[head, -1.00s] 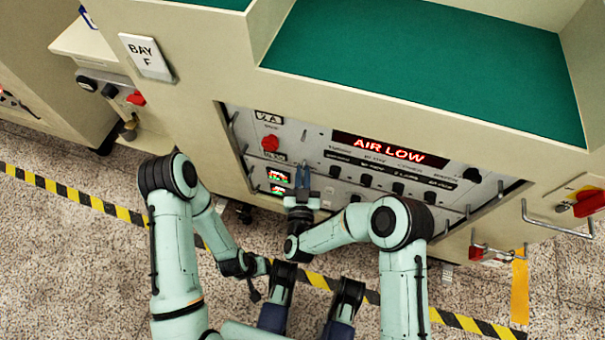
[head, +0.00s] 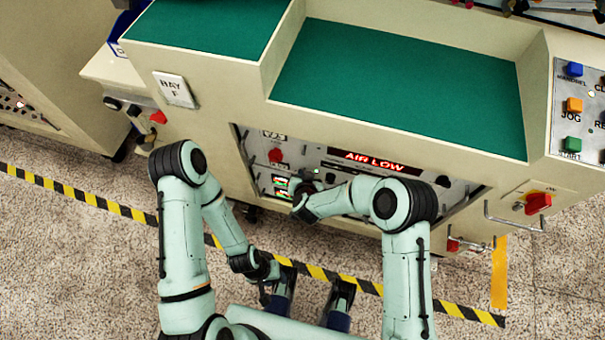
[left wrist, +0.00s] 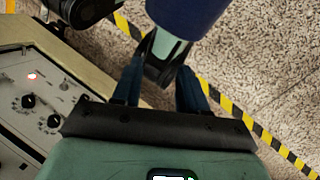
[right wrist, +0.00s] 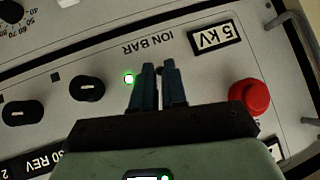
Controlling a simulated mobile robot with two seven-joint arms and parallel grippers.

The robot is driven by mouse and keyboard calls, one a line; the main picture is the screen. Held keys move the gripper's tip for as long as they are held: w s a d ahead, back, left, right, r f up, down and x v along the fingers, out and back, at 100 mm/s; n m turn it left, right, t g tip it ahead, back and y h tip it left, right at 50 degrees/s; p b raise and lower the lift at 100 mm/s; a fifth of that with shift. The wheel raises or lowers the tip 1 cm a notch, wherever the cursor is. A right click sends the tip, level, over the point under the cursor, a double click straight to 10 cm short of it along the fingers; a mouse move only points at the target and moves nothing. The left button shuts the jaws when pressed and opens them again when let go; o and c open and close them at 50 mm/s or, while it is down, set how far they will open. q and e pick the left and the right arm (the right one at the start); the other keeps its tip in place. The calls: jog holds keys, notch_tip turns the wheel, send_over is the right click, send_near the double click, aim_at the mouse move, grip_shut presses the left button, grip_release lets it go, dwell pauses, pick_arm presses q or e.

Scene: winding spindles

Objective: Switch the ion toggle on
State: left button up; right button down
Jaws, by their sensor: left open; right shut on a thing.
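The ion bar part of the recessed panel fills the right wrist view, with an upside-down "ION BAR" label (right wrist: 148,46) and a "5 kV" plate (right wrist: 215,36). A green lamp (right wrist: 129,78) glows just left of the fingers. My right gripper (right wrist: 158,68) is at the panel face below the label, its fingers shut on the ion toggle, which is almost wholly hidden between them. In the head view my right wrist hides these fingers. My left gripper (left wrist: 158,90) is open and empty, held low in front of the machine; it also shows in the head view (head: 266,294).
A red mushroom button (right wrist: 249,97) sits right of the fingers, and dark knobs (right wrist: 86,88) sit left. Metal guard bars (head: 461,213) edge the panel recess. The red "AIR LOW" display (head: 375,161) is lit. Striped tape (head: 120,210) crosses the open floor.

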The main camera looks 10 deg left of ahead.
pick_arm(q)
jog(key=shift+s+r+p, duration=0.25)
jog(key=shift+r+p, duration=0.4)
jog(key=shift+s+r+p, duration=0.25)
jog(key=shift+r+p, duration=0.35)
pick_arm(e)
jog(key=shift+w+a+r+g, duration=0.1)
jog(key=shift+w+r+g, duration=0.2)
jog(key=shift+g, duration=0.6)
jog(key=shift+s, duration=0.15)
jog(key=c, duration=1.2)
grip_release()
pick_arm(q)
jog(key=shift+r+g+p, duration=0.3)
jog(key=shift+r+p, duration=0.2)
jog(key=shift+p, duration=0.1)
pick_arm(e)
jog(key=v, duration=1.3)
jog(key=shift+r, duration=0.15)
